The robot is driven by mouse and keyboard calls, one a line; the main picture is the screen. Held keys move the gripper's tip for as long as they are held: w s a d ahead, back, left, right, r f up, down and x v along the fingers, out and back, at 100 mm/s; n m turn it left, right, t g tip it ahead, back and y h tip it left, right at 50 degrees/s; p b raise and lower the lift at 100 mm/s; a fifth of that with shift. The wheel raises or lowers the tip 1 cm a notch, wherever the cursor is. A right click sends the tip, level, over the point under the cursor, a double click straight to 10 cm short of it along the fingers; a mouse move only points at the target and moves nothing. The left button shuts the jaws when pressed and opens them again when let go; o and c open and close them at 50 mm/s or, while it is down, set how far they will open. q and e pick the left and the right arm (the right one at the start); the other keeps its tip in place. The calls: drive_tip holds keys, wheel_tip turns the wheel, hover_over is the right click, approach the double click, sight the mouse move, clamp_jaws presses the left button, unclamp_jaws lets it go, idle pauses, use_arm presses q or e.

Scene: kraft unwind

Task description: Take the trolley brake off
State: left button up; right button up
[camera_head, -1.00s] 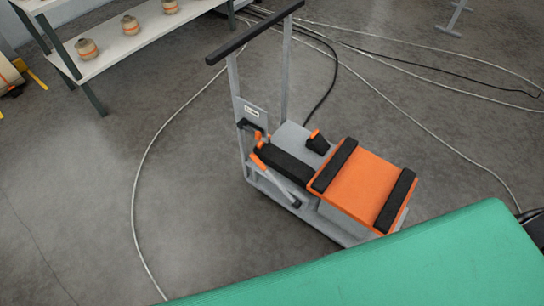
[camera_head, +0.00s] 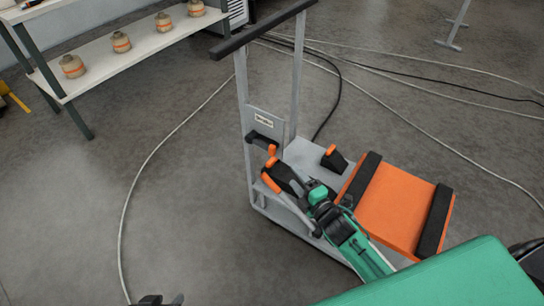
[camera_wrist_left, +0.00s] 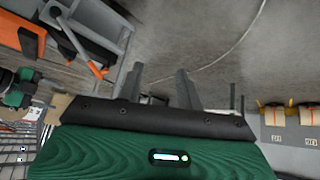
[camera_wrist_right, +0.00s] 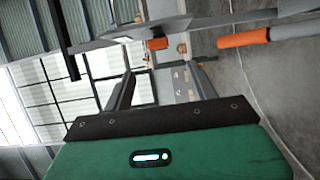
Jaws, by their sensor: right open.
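The grey trolley (camera_head: 300,151) stands on the floor with its black push bar (camera_head: 262,29) at the back left. A lever with an orange grip (camera_head: 270,183) slopes along its side, below a black handle with an orange part (camera_head: 272,152). A black wedge with an orange top (camera_head: 331,151) sits on the deck; I cannot tell which is the brake. My right gripper (camera_head: 289,178) is at the trolley close to the lever, open; an orange grip (camera_wrist_right: 243,38) lies beyond its fingers, apart from them. My left gripper (camera_head: 162,300) is open and empty at the bottom edge.
An orange block with black bands (camera_head: 397,207) lies on the trolley. A green surface (camera_head: 445,280) fills the front right. A white shelf (camera_head: 120,58) with several striped rolls stands back left. Cables cross the floor; the left floor is mostly clear.

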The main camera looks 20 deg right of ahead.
sight(274, 153)
drive_tip(key=b+x, duration=0.1)
drive_tip(key=x, duration=1.1)
drive_tip(key=shift+r, duration=0.1)
use_arm(q)
drive_tip(key=shift+w+d+t+h, duration=0.35)
drive_tip(key=shift+w+d+t, duration=0.15)
drive_tip(key=shift+d, duration=0.3)
drive_tip(key=shift+w+d+t+h, duration=0.35)
drive_tip(key=shift+d+t, duration=0.15)
drive_tip(key=shift+d, duration=0.25)
use_arm(e)
drive_tip(key=shift+x, duration=0.9)
drive_tip(key=shift+a, duration=0.1)
drive_tip(key=shift+c, duration=0.5)
